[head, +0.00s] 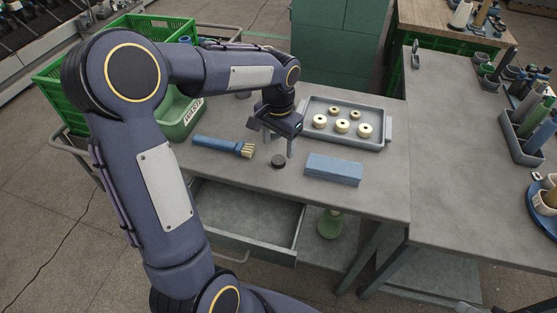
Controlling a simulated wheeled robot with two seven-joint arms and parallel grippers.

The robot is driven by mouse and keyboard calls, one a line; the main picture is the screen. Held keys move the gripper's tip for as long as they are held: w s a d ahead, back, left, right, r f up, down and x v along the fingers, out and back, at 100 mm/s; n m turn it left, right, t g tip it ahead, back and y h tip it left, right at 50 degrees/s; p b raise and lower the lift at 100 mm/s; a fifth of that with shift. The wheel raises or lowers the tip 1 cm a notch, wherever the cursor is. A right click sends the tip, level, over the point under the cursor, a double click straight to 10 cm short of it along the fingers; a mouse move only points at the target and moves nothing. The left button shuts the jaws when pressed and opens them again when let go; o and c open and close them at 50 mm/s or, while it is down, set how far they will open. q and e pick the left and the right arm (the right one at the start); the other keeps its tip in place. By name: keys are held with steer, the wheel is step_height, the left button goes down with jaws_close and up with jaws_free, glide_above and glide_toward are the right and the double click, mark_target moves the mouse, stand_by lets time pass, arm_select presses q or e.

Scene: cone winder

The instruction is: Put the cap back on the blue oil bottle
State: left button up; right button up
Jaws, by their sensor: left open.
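I cannot make out the blue oil bottle for certain. A small blue top (184,40) shows by the green crates, mostly hidden behind my left arm. Only a small part that may be my right gripper shows at the bottom right edge.
A brush (222,146) lies left of the cap and a blue block (334,169) lies right. Behind them is a grey tray (380,143) with several cream rings. A green bin (181,118) stands at the left. An open drawer (245,226) juts out below the bench (384,198).

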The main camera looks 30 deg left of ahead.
mark_target(277, 161)
arm_select(q)
steer(key=shift+f, duration=0.7)
steer(key=shift+f, duration=0.1)
steer(key=f, duration=0.5)
steer(key=shift+w+a, duration=0.2)
steer(key=shift+a, duration=0.05)
steer(key=c, duration=1)
steer(key=shift+c, duration=0.2)
